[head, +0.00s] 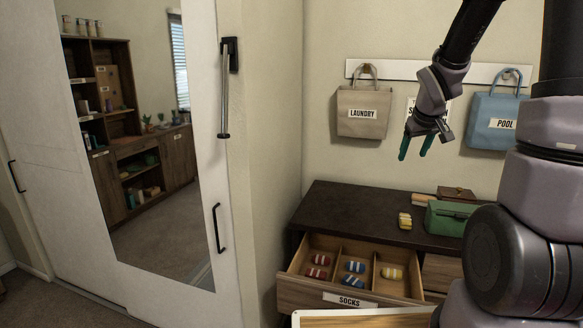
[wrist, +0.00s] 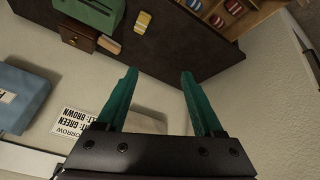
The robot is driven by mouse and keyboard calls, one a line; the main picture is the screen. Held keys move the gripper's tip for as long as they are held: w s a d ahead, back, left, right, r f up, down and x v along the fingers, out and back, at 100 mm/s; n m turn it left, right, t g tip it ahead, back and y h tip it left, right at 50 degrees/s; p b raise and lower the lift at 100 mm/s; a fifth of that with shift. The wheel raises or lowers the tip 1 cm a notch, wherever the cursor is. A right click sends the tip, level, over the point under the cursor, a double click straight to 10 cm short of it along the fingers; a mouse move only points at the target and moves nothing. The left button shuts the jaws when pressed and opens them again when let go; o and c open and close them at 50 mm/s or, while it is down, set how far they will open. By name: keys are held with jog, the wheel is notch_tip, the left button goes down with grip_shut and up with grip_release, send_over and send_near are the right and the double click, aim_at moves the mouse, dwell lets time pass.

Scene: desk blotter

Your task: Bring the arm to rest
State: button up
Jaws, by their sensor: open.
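My gripper (head: 416,148) is in the air above the dark dresser top (head: 345,205), in front of the wall with the hanging bags. Its two green fingers are apart with nothing between them. The fingers also show in the wrist view (wrist: 155,95), spread and empty. My arm comes down from the top right of the head view. The gripper is clear of the dresser and appears clear of the bags.
A drawer labelled SOCKS (head: 350,300) stands open with rolled socks in its compartments. A yellow striped roll (head: 405,221) and a green case (head: 447,218) sit on the dresser. Laundry (head: 362,125) and pool (head: 495,108) bags hang behind. A mirrored door (head: 165,250) is at left.

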jog(key=s+a+r+m+y, duration=0.1)
jog(key=s+a+r+m, duration=0.1)
jog(key=s+r, duration=0.3)
jog(key=s+a+r+m+y, duration=0.1)
jog(key=s+a+r, duration=0.3)
jog(key=s, duration=0.6)
jog(key=s+a+r+m+y, duration=0.1)
jog(key=s+a+r+m, duration=0.1)
jog(key=s+r, duration=0.4)
jog(key=shift+s+a+m+t, duration=0.4)
jog(key=shift+s+a, duration=0.45)
jog(key=shift+s, duration=0.1)
